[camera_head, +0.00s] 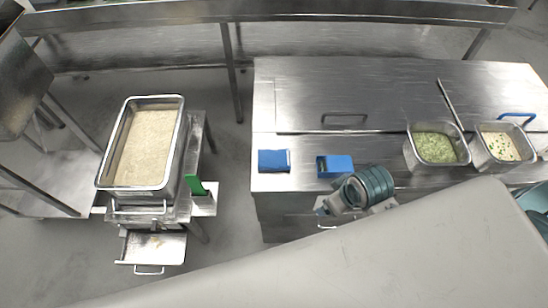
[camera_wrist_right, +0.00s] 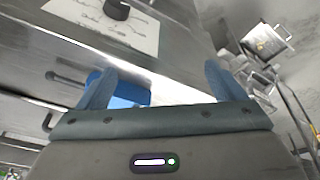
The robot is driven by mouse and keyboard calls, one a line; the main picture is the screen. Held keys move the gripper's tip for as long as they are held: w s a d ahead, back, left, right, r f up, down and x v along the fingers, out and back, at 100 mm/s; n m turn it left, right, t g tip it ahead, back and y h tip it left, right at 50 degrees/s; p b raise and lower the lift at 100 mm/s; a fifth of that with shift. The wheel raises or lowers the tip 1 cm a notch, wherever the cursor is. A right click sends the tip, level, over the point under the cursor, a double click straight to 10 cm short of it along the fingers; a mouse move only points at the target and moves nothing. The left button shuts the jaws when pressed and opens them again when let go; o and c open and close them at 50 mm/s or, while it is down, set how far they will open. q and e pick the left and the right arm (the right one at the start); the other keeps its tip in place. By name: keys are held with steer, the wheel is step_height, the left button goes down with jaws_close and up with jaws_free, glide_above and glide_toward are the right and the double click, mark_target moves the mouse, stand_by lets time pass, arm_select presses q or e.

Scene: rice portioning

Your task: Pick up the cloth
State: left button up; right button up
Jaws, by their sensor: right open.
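A flat, folded blue cloth (camera_head: 273,161) lies near the left front corner of the steel counter. My right gripper (camera_wrist_right: 158,88) shows in the right wrist view, its two teal fingers spread wide with nothing held between them. A blue thing (camera_wrist_right: 128,94) shows beyond its left finger, partly hidden; I cannot tell whether it is the cloth or the blue box. In the head view, a teal wrist part of mine is at the counter's front edge, right of the cloth; its fingertips are not clear. My left gripper is not in view.
A blue box (camera_head: 338,166) stands right of the cloth. Metal pans of green food (camera_head: 435,147) and pale food (camera_head: 503,146) are farther right. A rice pan (camera_head: 141,148) sits on a stand at left, with a green object (camera_head: 195,185) beside it.

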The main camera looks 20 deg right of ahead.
steer(key=w+n, duration=0.1)
steer(key=w, duration=0.1)
steer(key=w+a+r+n+y, duration=0.1)
steer(key=w+n, duration=0.1)
steer(key=w, duration=0.1)
steer(key=w+a+n, duration=0.1)
steer(key=w, duration=0.1)
steer(key=shift+w+a+r+n+g+y, duration=0.2)
steer(key=shift+w+n+g+y, duration=0.1)
steer(key=shift+w+y, duration=0.1)
steer(key=w+a+r+n+g+y, duration=0.1)
steer(key=w+a+r+n+y, duration=0.15)
steer(key=w+r+n, duration=0.5)
steer(key=p, duration=0.2)
glide_above(280, 157)
steer(key=s+d, duration=0.2)
steer(key=shift+m, duration=0.45)
step_height(280, 157, down, 7)
steer(key=shift+w+d+r, duration=0.1)
steer(key=shift+w, duration=0.05)
steer(key=shift+w+f, duration=0.2)
steer(key=shift+f, duration=0.25)
steer(key=p+x, duration=0.2)
steer(key=x, duration=0.2)
steer(key=shift+w+f+p, duration=0.15)
steer(key=shift+p, duration=0.15)
steer(key=shift+f+h, duration=0.2)
steer(key=shift+h, duration=0.05)
steer(key=c, duration=1.1)
